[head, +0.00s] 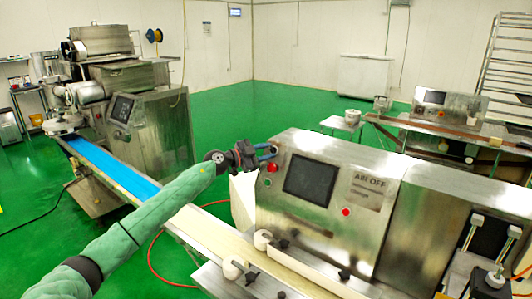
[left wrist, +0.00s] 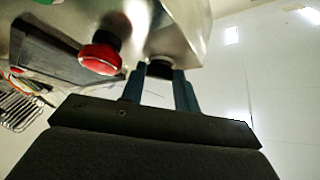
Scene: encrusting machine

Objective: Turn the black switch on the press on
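The press is a stainless steel machine (head: 380,190) with a dark screen (head: 310,180) on its sloped front. The black switch (left wrist: 160,69) shows in the left wrist view on the press's metal panel, beside a red mushroom button (left wrist: 100,55). In the head view the switch is hidden behind my left gripper (head: 268,152), which is at the panel's upper left corner. In the left wrist view the fingers of my left gripper (left wrist: 160,90) stand apart, one on each side of the switch. Firm contact is not visible. My right gripper is not in view.
A red button (head: 272,168) sits just below my left gripper, close to the fingers. Another red button (head: 346,212) is right of the screen. A pale conveyor belt (head: 225,240) runs along the press's front. Another machine with a blue belt (head: 120,178) stands left.

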